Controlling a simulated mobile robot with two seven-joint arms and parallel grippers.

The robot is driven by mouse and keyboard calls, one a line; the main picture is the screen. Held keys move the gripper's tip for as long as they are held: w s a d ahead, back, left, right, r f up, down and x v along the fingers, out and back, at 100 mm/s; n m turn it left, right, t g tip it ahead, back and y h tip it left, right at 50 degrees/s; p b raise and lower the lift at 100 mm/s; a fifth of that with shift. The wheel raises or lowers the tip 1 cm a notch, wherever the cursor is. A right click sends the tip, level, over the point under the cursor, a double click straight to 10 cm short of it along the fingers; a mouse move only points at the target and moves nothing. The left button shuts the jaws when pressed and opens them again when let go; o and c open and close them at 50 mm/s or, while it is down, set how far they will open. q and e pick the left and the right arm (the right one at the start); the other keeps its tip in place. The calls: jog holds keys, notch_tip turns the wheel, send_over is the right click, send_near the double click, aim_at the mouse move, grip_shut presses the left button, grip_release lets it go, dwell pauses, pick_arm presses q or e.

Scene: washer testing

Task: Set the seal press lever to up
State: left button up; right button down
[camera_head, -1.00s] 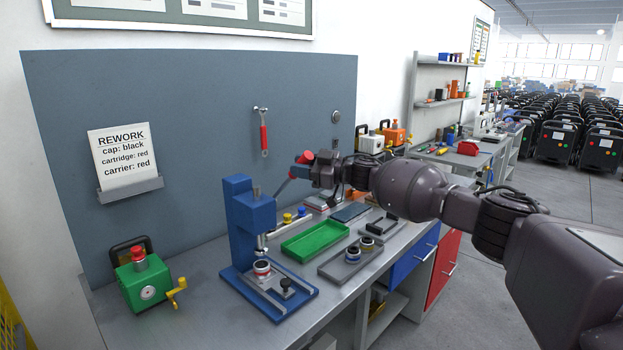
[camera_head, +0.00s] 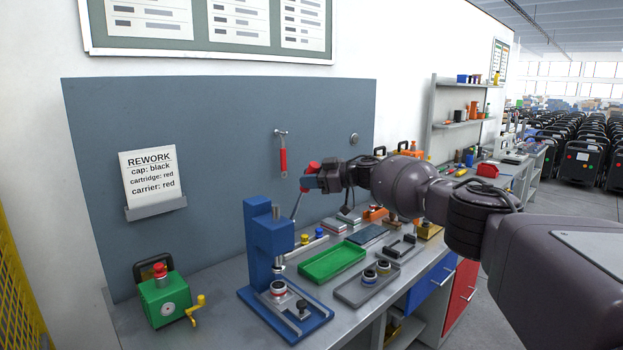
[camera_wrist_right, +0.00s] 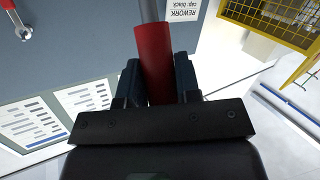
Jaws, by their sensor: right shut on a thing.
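The blue seal press (camera_head: 268,238) stands on the bench, with a ringed part (camera_head: 278,288) on its base under the ram. Its lever (camera_head: 298,204) is a thin grey rod that rises steeply up and to the right from the press head to a red grip. My right gripper (camera_head: 313,180) is at the top of the lever, shut on the red grip. In the right wrist view the red grip (camera_wrist_right: 153,62) sits between the two dark fingers, with the grey rod (camera_wrist_right: 151,10) beyond it. My left gripper is not in view.
A green tray (camera_head: 332,262) and a grey tray (camera_head: 352,293) with ringed parts lie right of the press. A green box with a yellow crank (camera_head: 165,298) stands at left. A red-handled tool (camera_head: 283,160) hangs on the panel behind.

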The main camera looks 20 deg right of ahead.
jog(key=shift+r, duration=0.3)
jog(key=c, duration=1.2)
grip_release()
jog(key=o, duration=0.4)
jog(key=shift+w+a+f, duration=0.1)
jog(key=shift+w+f, duration=0.05)
jog(key=shift+w, duration=0.05)
jog(key=shift+s+d, duration=0.15)
jog(key=shift+d, duration=0.05)
jog(key=shift+s+d, duration=0.1)
jog(key=shift+d, duration=0.1)
jog(key=v, duration=1)
jog(key=shift+s+a, duration=0.1)
